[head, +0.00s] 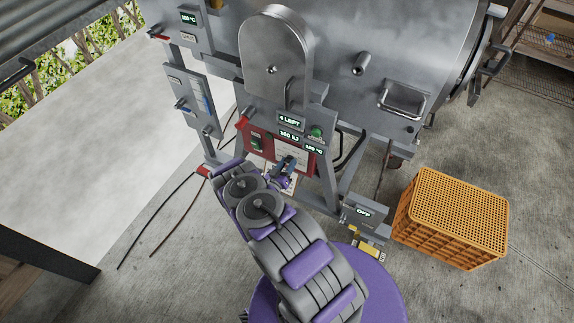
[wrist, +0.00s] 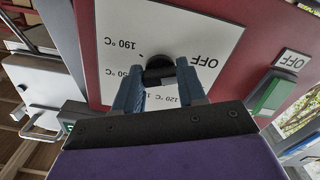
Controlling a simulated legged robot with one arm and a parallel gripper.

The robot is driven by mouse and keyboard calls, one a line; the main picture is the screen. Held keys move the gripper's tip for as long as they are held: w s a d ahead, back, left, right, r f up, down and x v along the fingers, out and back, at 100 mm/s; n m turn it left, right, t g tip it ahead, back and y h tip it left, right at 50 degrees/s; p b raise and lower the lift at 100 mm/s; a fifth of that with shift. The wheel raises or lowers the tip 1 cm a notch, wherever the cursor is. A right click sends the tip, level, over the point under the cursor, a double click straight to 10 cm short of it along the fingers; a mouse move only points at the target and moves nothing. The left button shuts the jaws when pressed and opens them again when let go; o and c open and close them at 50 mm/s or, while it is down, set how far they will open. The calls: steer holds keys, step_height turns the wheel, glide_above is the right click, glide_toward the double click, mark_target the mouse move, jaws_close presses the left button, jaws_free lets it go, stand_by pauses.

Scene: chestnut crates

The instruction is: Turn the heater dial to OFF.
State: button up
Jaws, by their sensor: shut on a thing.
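The heater dial (wrist: 158,66) is a small black knob on a white plate (wrist: 112,30) set in a red panel (wrist: 262,42). In the wrist view the plate appears upside down, with OFF at the right, 190 °C at the left and lower marks partly hidden. My gripper (wrist: 158,77) has its two blue-grey fingers on either side of the knob, shut on it. Which mark the dial points to is unclear. In the head view my gripper (head: 287,166) reaches the red panel (head: 262,136) under the steel drum; the dial is hidden there.
A green switch (wrist: 268,93) with an OFF label is beside the plate. Displays (head: 290,121) above the panel include "4 LEFT". A grey box (head: 363,213) at lower right shows OFF. An orange crate (head: 455,215) stands right on the concrete. Cables lie on the floor at left.

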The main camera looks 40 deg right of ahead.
steer(key=shift+w, duration=0.15)
steer(key=o, duration=1.1)
steer(key=shift+c, duration=0.2)
steer(key=shift+a, duration=0.1)
steer(key=p+v, duration=0.1)
steer(key=v, duration=1.6)
steer(key=shift+a, duration=0.15)
